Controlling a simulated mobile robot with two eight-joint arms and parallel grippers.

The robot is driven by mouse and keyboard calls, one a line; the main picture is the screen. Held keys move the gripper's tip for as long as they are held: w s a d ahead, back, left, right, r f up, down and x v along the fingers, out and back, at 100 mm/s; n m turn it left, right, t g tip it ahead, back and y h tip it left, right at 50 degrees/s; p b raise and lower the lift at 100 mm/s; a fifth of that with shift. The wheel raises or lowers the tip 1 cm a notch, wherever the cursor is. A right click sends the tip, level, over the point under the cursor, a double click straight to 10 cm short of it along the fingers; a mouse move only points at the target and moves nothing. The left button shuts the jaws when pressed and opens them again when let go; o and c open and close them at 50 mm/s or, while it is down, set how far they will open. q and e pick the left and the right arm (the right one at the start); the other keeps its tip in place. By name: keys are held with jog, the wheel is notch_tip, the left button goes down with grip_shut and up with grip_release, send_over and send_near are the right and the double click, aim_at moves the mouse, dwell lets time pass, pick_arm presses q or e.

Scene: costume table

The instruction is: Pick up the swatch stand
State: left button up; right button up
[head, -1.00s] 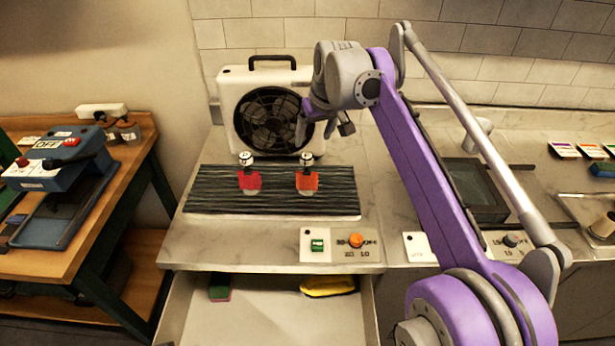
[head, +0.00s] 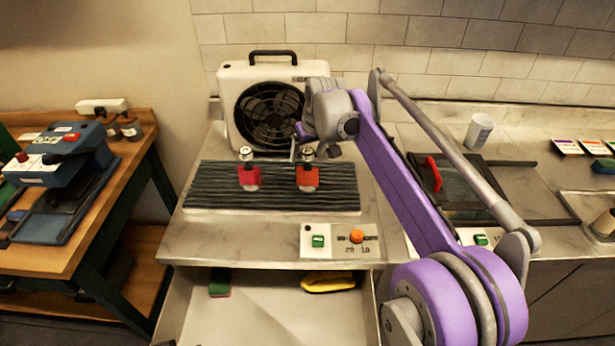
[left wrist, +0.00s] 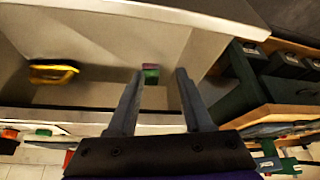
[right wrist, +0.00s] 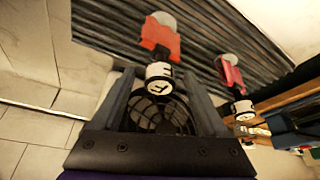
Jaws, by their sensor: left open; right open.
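Two similar small stands with white knobs stand upright on a dark ribbed mat (head: 215,190). The left one (head: 248,178) carries a red swatch and the right one (head: 308,177) an orange-red swatch. My right gripper (head: 305,150) is open just behind and above the right stand. In the right wrist view the white lettered knob of this stand (right wrist: 160,38) lies between the open fingertips (right wrist: 157,80). The red one (right wrist: 232,75) is outside the fingers. My left gripper (left wrist: 158,72) is open and empty above a drawer, outside the head view.
A white fan heater (head: 230,85) stands close behind the mat. A control panel (head: 340,240) is on the counter front. Below, an open drawer (head: 250,315) holds a yellow item (head: 328,284) and a sponge (head: 220,283). A cup (head: 480,131) stands at the right.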

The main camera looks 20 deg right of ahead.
grip_shut()
dwell(1.3)
